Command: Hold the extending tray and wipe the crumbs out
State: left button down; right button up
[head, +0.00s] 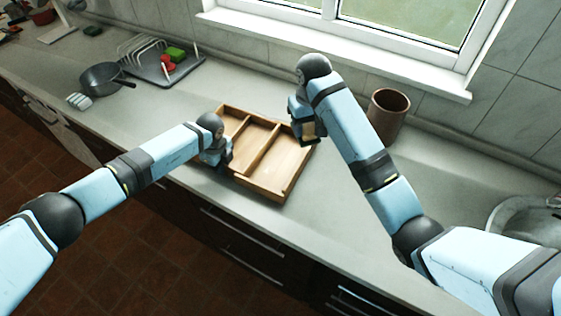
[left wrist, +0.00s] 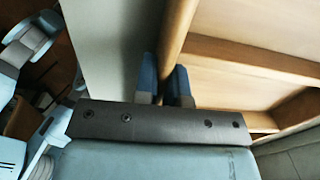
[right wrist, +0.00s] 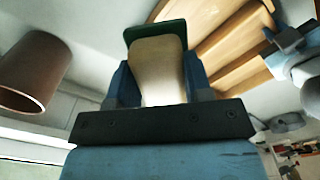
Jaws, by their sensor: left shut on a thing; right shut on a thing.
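The wooden extending tray (head: 285,168) lies on the counter, with dividers splitting it into compartments. My left gripper (head: 222,160) is at its left wall; in the left wrist view its fingers (left wrist: 165,82) are shut on the wall, one on each side. My right gripper (head: 304,134) is above the tray's right far side. It is shut on a beige block with a dark green pad (right wrist: 157,72), which the right wrist view shows between the fingers. I cannot tell whether the pad touches the tray. No crumbs can be made out, and the arms hide parts of the tray.
A brown cylindrical pot (head: 388,115) stands right of the tray, near my right arm. A dark pan (head: 103,78) and a dish rack (head: 150,60) are at the left back. A round sink (head: 525,220) is at the right.

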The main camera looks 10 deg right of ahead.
jog(key=a, duration=1)
jog(key=shift+f, duration=6.55)
jog(key=shift+d+f, duration=0.1)
jog(key=shift+f, duration=0.05)
jog(key=shift+w+d, duration=0.4)
jog(key=shift+w, duration=0.15)
jog(key=shift+s+a, duration=0.45)
jog(key=shift+s, duration=0.15)
